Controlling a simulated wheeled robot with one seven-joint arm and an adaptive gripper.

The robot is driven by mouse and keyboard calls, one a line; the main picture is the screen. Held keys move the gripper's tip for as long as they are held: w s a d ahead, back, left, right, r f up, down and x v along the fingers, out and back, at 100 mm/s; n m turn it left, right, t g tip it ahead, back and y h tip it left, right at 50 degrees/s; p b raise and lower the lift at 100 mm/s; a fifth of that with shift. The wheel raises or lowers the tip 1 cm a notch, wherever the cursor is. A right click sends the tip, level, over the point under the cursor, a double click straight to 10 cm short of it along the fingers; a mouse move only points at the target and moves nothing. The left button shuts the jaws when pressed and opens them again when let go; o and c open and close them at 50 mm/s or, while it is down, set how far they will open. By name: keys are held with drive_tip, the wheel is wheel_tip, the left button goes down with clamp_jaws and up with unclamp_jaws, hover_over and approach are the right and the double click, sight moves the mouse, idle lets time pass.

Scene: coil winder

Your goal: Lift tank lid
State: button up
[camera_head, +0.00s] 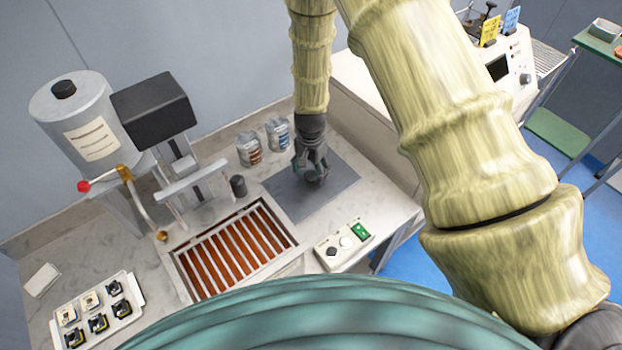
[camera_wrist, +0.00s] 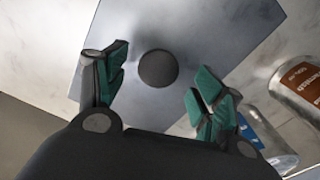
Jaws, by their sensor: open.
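The tank lid appears to be a flat grey square plate (camera_head: 336,187) with a round black knob, lying level on the bench right of the ribbed tank (camera_head: 235,252). In the wrist view the lid (camera_wrist: 205,30) fills the upper middle, with its black knob (camera_wrist: 158,68) near the centre. My gripper (camera_head: 312,178) is above the lid, pointing down. In the head view it hides most or all of the knob. In the wrist view my open gripper (camera_wrist: 161,71) has one green-padded finger on each side of the knob, with visible gaps.
Two labelled pouches or jars (camera_head: 262,146) stand behind the lid; one also shows in the wrist view (camera_wrist: 300,85). A small dark cup (camera_head: 238,186) stands to the left. A button box (camera_head: 343,243) is in front. A metal cylinder (camera_head: 85,110) stands at the back left.

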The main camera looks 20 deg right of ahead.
drive_tip(key=shift+d+f+p, duration=0.1)
drive_tip(key=shift+f+p, duration=0.35)
drive_tip(key=shift+f, duration=0.95)
drive_tip(key=c, duration=1.4)
drive_tip(key=shift+c, duration=0.4)
drive_tip(key=shift+r, duration=0.1)
